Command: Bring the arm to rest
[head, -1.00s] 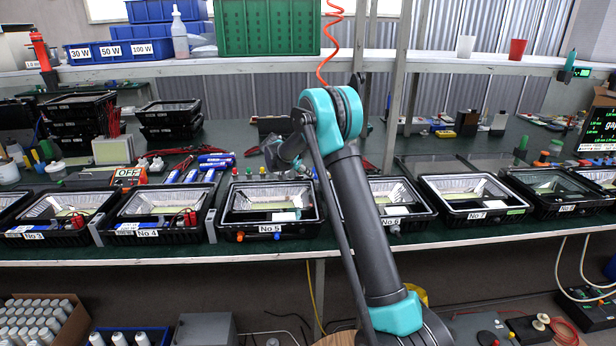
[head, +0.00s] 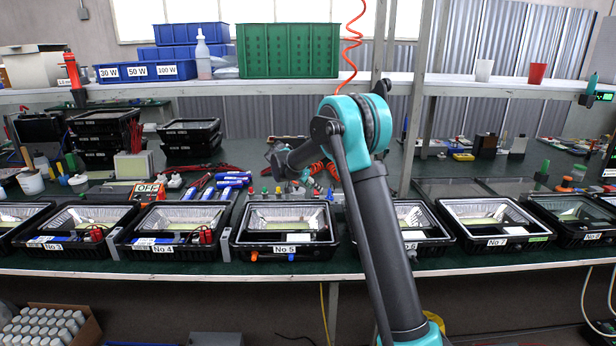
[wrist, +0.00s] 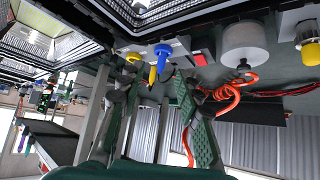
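My arm rises in front of the bench in the head view, its teal elbow (head: 358,122) bent above housing No 5 (head: 240,240) and housing No 6 (head: 432,250). A grey forearm part points left behind the elbow. My gripper (wrist: 155,88) shows in the wrist view as two dark green textured fingers, spread apart with a gap between them and nothing held. In the head view I cannot make out its fingertips. The wrist picture appears upside down, with a black housing (wrist: 100,40) and a blue plug (wrist: 163,50) at its top.
Floodlight housings line the bench's front edge, including No 4 (head: 125,240) and No 7 (head: 465,240). Stacked housings (head: 190,130) stand behind. A shelf (head: 440,88) crosses above with a green crate (head: 288,50). A red coiled hose (head: 350,45) hangs near the elbow.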

